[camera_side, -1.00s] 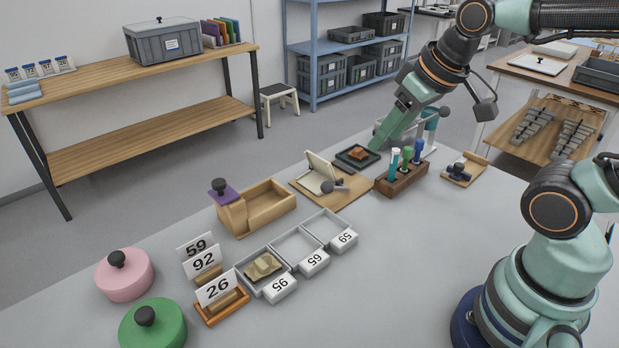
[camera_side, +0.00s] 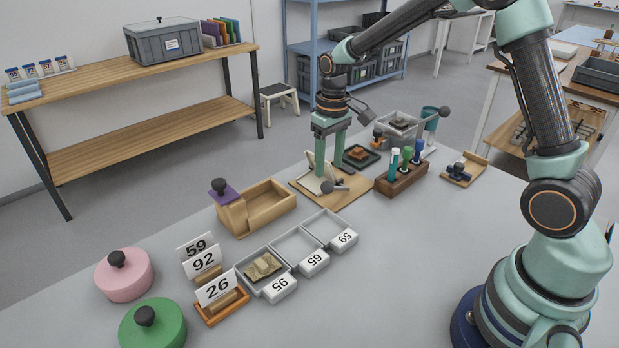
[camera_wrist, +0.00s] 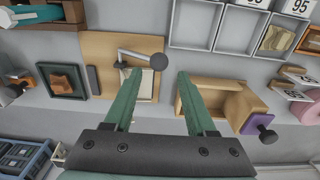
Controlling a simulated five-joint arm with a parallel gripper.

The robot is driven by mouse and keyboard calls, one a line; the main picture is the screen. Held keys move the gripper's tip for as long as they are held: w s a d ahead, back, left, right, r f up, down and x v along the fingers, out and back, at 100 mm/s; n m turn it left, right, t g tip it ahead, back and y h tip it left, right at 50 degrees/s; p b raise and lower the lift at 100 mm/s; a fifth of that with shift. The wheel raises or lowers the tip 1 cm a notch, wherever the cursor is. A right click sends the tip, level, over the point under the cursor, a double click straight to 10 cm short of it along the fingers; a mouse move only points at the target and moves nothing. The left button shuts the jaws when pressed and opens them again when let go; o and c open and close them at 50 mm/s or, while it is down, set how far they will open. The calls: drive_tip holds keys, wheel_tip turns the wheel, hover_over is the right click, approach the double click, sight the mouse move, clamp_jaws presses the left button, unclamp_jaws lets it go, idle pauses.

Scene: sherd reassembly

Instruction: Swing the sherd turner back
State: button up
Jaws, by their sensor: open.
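The sherd turner (camera_side: 349,188) is a wooden board with a pale flap (camera_side: 311,171) and a lever ending in a dark ball knob (camera_side: 327,187). The flap stands tilted up in the side view, partly hidden by my gripper (camera_side: 328,170). My gripper is open, pointing down over the turner, with its fingers close to the flap and lever. In the wrist view my gripper (camera_wrist: 157,78) has its fingertips apart on either side below the knob (camera_wrist: 158,62). The turner's board (camera_wrist: 100,50) shows behind them. I cannot tell whether a finger touches anything.
A dark tray (camera_side: 374,164) with a brown sherd (camera_side: 358,153) lies behind the turner.

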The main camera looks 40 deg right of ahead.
sight(328, 183)
drive_tip(key=shift+w+d+f, duration=0.1)
drive_tip(key=shift+w+f, duration=0.15)
drive_tip(key=shift+f, duration=0.65)
drive_tip(key=shift+s+f, duration=0.15)
drive_tip(key=shift+f, duration=2.95)
drive_tip(key=shift+d+r, duration=0.85)
drive_tip(key=shift+r, duration=0.3)
drive_tip(key=shift+d+r, duration=0.6)
drive_tip(key=shift+d, duration=0.2)
drive_tip(key=shift+d+r, duration=0.3)
drive_tip(key=shift+d, duration=0.35)
drive_tip(key=shift+d+r, duration=0.25)
drive_tip(key=shift+d, duration=0.35)
drive_tip(key=shift+d+r, duration=0.1)
drive_tip(key=shift+d, duration=0.8)
drive_tip(key=shift+d+f, duration=0.15)
drive_tip(key=shift+d, duration=0.65)
drive_tip(key=shift+d+f, duration=0.1)
drive_tip(key=shift+d, duration=0.65)
drive_tip(key=shift+d+f, duration=0.25)
drive_tip(key=shift+d, duration=0.35)
drive_tip(key=shift+d+f, duration=0.5)
drive_tip(key=shift+d, duration=0.25)
drive_tip(key=shift+d+f, duration=0.9)
drive_tip(key=shift+f, duration=0.25)
drive_tip(key=shift+r, duration=0.1)
wheel_tip(328, 183, up, 5)
drive_tip(key=shift+r, duration=0.2)
